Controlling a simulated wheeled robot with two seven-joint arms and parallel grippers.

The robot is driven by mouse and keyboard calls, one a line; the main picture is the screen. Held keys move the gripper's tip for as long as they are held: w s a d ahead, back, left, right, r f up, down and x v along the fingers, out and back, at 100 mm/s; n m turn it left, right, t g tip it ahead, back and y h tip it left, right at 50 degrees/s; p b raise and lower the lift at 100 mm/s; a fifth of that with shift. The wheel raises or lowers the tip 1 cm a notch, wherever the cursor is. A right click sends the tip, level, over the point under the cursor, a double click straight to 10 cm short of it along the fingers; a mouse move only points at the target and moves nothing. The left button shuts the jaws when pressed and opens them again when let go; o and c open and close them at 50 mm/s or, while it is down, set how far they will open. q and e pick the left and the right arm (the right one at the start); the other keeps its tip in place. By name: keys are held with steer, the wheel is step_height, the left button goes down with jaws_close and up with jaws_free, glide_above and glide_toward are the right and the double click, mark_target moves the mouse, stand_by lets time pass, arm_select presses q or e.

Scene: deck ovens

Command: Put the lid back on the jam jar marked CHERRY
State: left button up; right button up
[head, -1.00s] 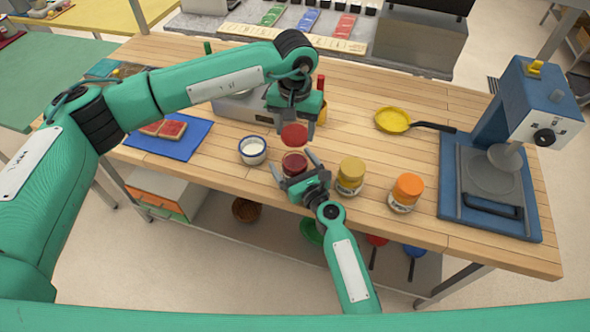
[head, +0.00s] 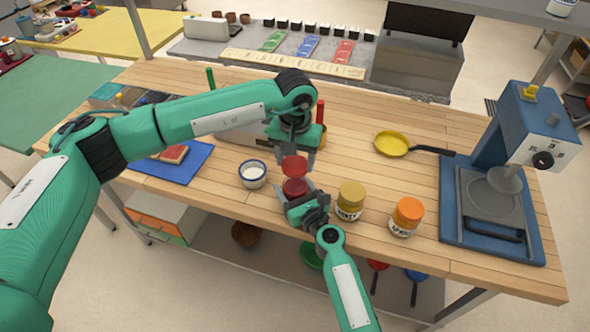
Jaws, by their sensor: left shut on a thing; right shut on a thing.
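My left gripper (head: 296,157) is shut on a red lid (head: 294,168) and holds it right above an open jar of dark red jam (head: 295,188). A small gap seems to show between lid and jar. My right gripper (head: 297,199) is shut on that jar from the front, and the jar looks upright on the counter. The gripper hides the jar's lower part and any label, so I cannot read CHERRY. A jar with a mustard-yellow lid (head: 351,196) and a jar with an orange lid (head: 408,212) stand closed to the right.
A blue board with toast (head: 200,166) lies further left. A yellow pan (head: 392,144) and a blue press (head: 490,205) are on the right.

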mark_target(295, 186)
arm_select(q)
steer(key=shift+f, duration=1.45)
steer(key=shift+f, duration=0.85)
steer(key=shift+f, duration=0.55)
arm_select(e)
steer(key=c, duration=0.5)
arm_select(q)
steer(key=m, duration=0.6)
steer(key=o, duration=1)
